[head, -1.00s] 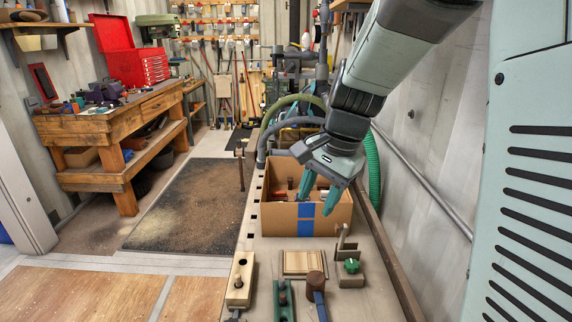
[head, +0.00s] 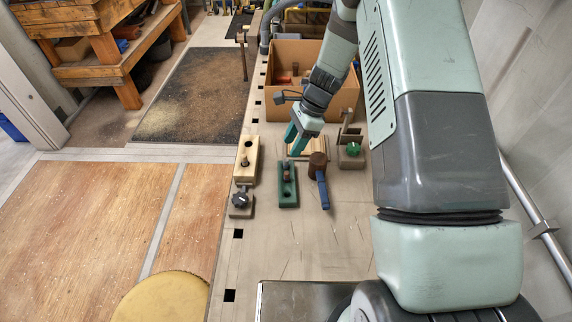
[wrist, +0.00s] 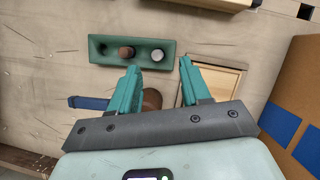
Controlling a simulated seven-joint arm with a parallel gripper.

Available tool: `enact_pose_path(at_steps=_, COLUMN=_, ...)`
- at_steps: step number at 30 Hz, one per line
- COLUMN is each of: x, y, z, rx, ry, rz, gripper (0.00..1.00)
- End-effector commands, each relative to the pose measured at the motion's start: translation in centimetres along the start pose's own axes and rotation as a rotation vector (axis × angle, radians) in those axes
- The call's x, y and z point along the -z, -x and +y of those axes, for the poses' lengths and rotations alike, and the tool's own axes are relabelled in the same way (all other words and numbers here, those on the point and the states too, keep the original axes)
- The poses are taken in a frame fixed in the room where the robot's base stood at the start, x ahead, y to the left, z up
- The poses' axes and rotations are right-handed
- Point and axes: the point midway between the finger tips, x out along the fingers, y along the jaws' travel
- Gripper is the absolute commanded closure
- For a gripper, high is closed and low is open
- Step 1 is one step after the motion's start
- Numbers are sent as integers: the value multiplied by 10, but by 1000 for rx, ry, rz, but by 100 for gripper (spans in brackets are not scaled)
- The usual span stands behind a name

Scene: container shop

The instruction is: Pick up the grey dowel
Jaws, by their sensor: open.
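A green block (head: 288,195) stands on the bench, with a brown peg (head: 287,175) in it. In the wrist view the green block (wrist: 97,47) shows an empty hole at its left, the brown peg (wrist: 126,53) in its middle and the round top of the grey dowel (wrist: 157,55) at its right. My gripper (head: 297,146) is open and empty, above and just beyond the block's far end. In the wrist view my gripper (wrist: 158,64) has its fingertips at either side of the dowel's line; contact cannot be told.
A mallet with a brown head (head: 317,165) and blue handle lies close right of the block. A pale wooden block (head: 246,165) with a dark knob is left. A green-knobbed fixture (head: 352,152), a slatted wooden piece (head: 322,153) and a cardboard box (head: 285,108) are near. The front bench is clear.

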Motion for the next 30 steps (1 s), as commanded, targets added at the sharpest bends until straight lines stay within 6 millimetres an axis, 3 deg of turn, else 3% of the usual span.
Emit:
enact_pose_path(at_steps=13, x=3, y=-52, z=5, rx=-2, ry=1, rz=0, gripper=53)
enact_pose_path(at_steps=22, x=3, y=-56, z=4, rx=1, ry=1, rz=1, gripper=53)
enact_pose_path(at_steps=30, x=3, y=-56, z=5, rx=1, ry=1, rz=1, gripper=93)
